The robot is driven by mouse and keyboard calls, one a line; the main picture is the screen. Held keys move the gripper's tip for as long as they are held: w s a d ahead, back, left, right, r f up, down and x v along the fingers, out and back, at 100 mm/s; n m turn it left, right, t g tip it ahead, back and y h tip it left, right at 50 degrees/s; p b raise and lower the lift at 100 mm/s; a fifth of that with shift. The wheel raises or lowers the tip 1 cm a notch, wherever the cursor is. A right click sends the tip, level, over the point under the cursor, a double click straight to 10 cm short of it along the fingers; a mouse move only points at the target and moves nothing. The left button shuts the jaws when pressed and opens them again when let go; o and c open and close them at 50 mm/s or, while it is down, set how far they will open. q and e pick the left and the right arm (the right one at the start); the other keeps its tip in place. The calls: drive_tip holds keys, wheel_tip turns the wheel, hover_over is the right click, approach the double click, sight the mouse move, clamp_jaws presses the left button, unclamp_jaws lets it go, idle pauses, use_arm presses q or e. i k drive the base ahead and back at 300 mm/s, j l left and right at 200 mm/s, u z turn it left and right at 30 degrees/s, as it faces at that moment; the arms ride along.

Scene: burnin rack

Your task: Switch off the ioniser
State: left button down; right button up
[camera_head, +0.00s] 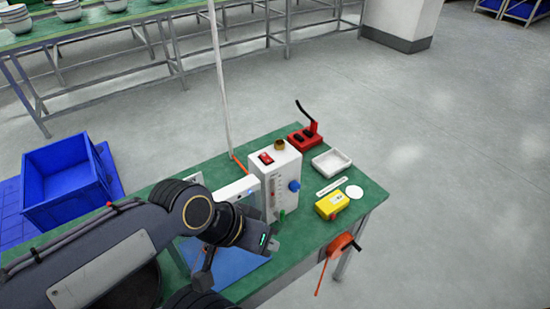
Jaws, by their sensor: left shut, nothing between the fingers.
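A white upright box (280,182) stands on the green bench. It has a red rocker switch (266,158) and a brass-coloured round part on its top, and a blue knob (294,185) on its right side. I take it for the ioniser, but no label is readable. The switch's position is too small to tell. My left gripper (264,241) is just in front of and below the box, near its lower front. It is shut and empty. Its fingertips are hard to make out. My right gripper is not in view.
On the green bench (357,204) are a red block with a black lever (305,138), a white tray (331,162), a yellow box (331,205) and a blue mat (232,265). An orange clamp-like part (339,246) is at the front edge. A blue crate (66,178) stands left.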

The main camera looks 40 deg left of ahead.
sight(264, 156)
drive_tip(key=u, duration=1.4)
